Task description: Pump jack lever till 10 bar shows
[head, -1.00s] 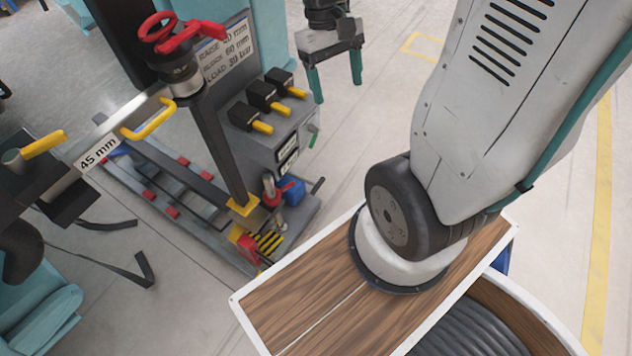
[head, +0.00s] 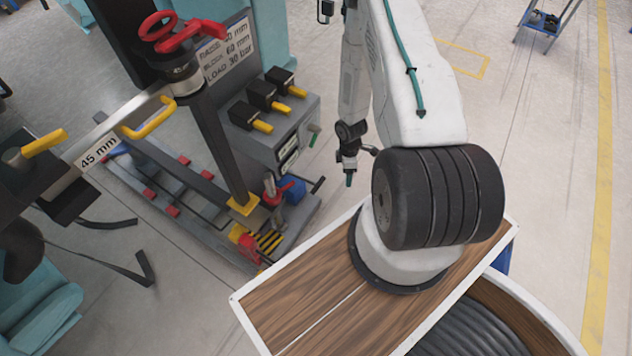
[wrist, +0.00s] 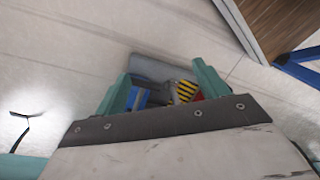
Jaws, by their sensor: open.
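My gripper (head: 349,180) hangs to the right of the jack station, pointing down, with a gap between it and the jack. In the wrist view its two teal fingers (wrist: 162,88) are apart with nothing held between them. At the station's foot is a blue jack part (head: 294,190) with a red piece and a short dark bar (head: 318,185) beside it. I cannot tell which piece is the lever. The blue part (wrist: 138,98) also shows between the fingers in the wrist view, partly hidden. Small displays (head: 289,160) on the grey cabinet are too small to read.
A black-and-yellow striped block (head: 270,241) stands beside the jack. The grey cabinet (head: 300,115) has several yellow-handled black switches. A sign (head: 226,50) includes "LOAD 30 bar". My wooden-topped base (head: 320,305) is close below.

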